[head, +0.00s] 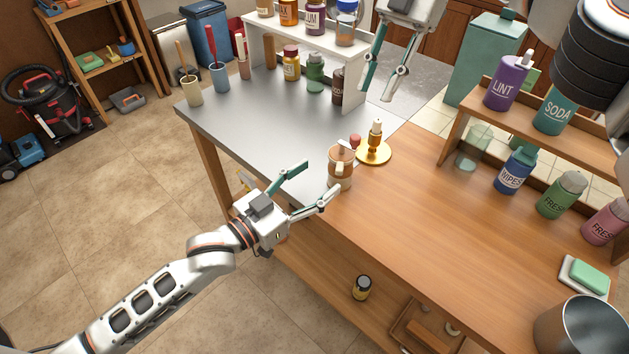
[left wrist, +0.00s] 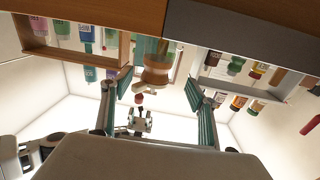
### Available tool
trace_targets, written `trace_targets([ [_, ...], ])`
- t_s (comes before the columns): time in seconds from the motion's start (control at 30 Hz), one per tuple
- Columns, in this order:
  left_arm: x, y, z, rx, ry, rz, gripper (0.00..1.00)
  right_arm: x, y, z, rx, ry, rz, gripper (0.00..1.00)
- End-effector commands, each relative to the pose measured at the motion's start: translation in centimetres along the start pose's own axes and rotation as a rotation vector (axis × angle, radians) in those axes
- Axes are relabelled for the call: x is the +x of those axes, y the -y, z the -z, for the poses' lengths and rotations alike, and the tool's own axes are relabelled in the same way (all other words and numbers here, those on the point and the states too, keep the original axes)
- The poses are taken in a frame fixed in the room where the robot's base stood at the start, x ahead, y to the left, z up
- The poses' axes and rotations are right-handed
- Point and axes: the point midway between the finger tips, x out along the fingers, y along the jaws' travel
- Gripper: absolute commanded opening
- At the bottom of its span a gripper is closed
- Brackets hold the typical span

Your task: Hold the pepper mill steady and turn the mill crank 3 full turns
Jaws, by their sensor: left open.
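The brown pepper mill (head: 341,170) stands upright near the front edge of the table, with a light band or handle on its side. Its crank has a red knob (head: 355,141) at the top. In the left wrist view the mill (left wrist: 157,73) appears upside down between the finger tips, with the red knob (left wrist: 139,98) below it. My left gripper (head: 322,178) is open, its fingers pointing at the mill from the front left, not closed on it. My right gripper (head: 377,92) is open and empty, pointing down above and behind the mill.
A white shelf (head: 322,41) with bottles is at the back left, and a wooden shelf (head: 470,104) with bottles is at the right.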

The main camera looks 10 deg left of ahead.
Motion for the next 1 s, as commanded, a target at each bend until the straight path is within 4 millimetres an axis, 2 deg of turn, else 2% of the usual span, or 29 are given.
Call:
trace_targets([
  [0.17,1.1,-0.6,0.2,-0.027,-0.003,-0.010,0.59,0.0,0.0,0.0,0.000,0.000,0.000,0.28],
  [0.4,4.6,-0.6,0.1,-0.025,-0.003,-0.009,0.59,0.0,0.0,0.0,0.000,0.000,0.000,0.28],
  [0.6,6.9,-0.6,0.1,-0.024,-0.002,-0.009,0.59,0.0,0.0,0.0,0.000,0.000,0.000,0.28],
  [1.0,7.7,-0.6,0.0,-0.023,0.000,-0.009,0.59,0.0,0.0,0.0,0.000,0.000,0.000,0.28],
])
